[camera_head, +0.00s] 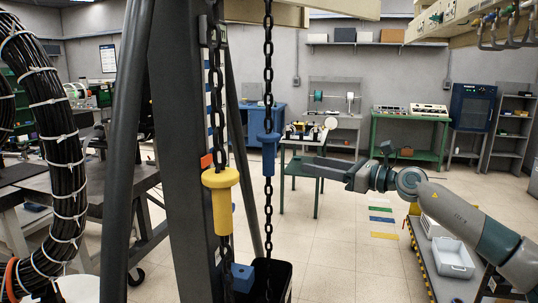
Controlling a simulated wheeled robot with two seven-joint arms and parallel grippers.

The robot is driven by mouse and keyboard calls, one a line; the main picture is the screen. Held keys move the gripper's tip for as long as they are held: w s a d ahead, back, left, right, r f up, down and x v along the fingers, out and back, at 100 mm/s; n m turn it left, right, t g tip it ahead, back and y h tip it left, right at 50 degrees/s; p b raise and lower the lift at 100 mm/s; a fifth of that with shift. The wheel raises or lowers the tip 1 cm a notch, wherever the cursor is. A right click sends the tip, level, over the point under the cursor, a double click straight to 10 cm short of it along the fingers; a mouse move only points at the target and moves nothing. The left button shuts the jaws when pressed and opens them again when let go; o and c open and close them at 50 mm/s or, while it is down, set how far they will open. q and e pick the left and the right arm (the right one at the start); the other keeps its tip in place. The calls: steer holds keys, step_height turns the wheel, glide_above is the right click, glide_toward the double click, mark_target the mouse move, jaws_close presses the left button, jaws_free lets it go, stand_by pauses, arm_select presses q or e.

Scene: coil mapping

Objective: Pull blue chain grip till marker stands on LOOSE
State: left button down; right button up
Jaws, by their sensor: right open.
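The blue chain grip (268,150) hangs on the right-hand dark chain, with chain running above and below it. A yellow chain grip (221,198) hangs lower on the left-hand chain. A small orange-red marker (206,161) shows beside a striped scale strip (209,105) on the grey post, just above the yellow grip. No LOOSE lettering is readable. My right gripper (306,166) comes in from the right, points left and is open and empty. In the picture it is right of the blue grip and slightly lower, apart from it. My left gripper is out of view.
A dark bin (284,284) stands under the chains, with a blue block (242,277) near it. The grey post (185,200) and its legs stand left of the chains. A cable bundle (55,130) hangs at far left. A green table (410,128) stands behind; a white tray (453,257) is lower right.

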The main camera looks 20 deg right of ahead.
mark_target(269, 155)
steer(key=p+x, duration=0.6)
steer(key=x, duration=0.9)
steer(key=shift+w+a+r, duration=0.1)
steer(key=shift+w+a, duration=0.05)
steer(key=shift+a, duration=0.05)
steer(key=shift+w+a+p, duration=0.25)
steer(key=shift+w+p, duration=0.1)
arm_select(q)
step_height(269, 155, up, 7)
arm_select(e)
steer(key=shift+c, duration=0.2)
